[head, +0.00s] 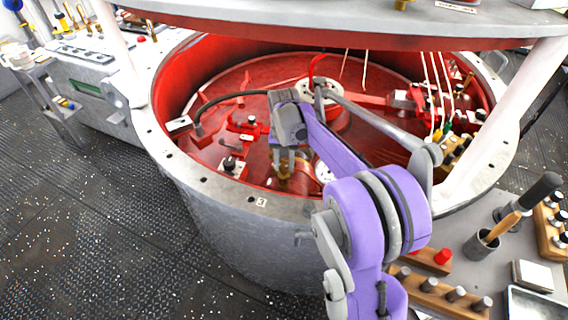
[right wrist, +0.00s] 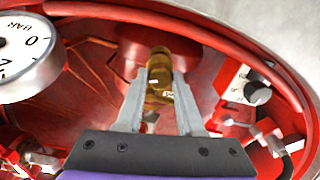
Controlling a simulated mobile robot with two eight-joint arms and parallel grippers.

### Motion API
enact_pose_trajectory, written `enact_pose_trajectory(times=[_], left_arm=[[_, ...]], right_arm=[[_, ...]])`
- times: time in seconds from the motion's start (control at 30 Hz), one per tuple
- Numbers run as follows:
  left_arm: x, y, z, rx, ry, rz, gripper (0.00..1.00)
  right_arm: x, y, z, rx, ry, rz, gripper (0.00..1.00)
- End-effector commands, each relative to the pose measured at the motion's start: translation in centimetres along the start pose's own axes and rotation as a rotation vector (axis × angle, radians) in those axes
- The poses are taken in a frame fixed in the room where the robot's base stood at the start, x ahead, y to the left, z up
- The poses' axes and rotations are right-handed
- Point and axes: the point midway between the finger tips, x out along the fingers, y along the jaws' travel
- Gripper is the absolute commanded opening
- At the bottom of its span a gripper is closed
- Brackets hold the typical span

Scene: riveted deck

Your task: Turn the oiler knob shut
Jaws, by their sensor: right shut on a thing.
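The brass oiler (right wrist: 159,62) stands inside the red drum, and its knob is between the fingertips of my right gripper (right wrist: 160,82) in the right wrist view. The two grey fingers are shut on the brass knob, one on each side. In the head view the right gripper (head: 284,160) reaches down into the drum, with the brass oiler (head: 285,184) partly hidden below the fingers. The exact turn of the knob is too small to tell. My left gripper is not in view.
The drum's grey rim (head: 218,190) curves close around the right arm. A white dial gauge (right wrist: 26,58) is to the left of the gripper, and a black-knobbed fitting (right wrist: 256,93) to the right. A grey round plate (head: 350,18) hangs over the drum.

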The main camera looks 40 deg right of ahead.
Motion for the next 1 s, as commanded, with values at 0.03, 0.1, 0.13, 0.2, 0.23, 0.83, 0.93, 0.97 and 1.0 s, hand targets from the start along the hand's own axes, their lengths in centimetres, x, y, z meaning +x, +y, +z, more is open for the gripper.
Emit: enact_pose_trajectory(times=[0.03, 0.1, 0.13, 0.2, 0.23, 0.83, 0.93, 0.97, 1.0], left_arm=[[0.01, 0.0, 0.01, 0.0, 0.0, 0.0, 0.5], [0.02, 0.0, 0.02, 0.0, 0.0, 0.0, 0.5], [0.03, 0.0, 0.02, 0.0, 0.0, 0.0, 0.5], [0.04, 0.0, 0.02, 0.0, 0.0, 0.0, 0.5], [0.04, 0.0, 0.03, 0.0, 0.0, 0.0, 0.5], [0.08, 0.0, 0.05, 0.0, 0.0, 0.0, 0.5], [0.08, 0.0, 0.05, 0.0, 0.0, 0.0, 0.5], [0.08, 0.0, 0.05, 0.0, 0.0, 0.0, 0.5], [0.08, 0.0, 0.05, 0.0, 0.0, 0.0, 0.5]], right_arm=[[-0.04, 0.01, -0.02, 0.039, 0.001, 0.0, 0.0], [-0.04, 0.01, -0.02, 0.094, 0.001, 0.0, 0.0], [-0.04, 0.01, -0.02, 0.117, 0.001, 0.0, 0.0], [-0.04, 0.01, -0.02, 0.167, 0.001, 0.0, 0.0], [-0.04, 0.01, -0.02, 0.185, 0.001, 0.0, 0.0], [-0.05, 0.01, -0.03, 0.358, 0.001, 0.0, 0.0], [-0.05, 0.0, -0.03, 0.359, 0.001, 0.0, 0.0], [-0.05, 0.0, -0.03, 0.358, 0.001, 0.0, 0.0], [-0.05, 0.0, -0.03, 0.358, 0.001, 0.0, 0.0]])
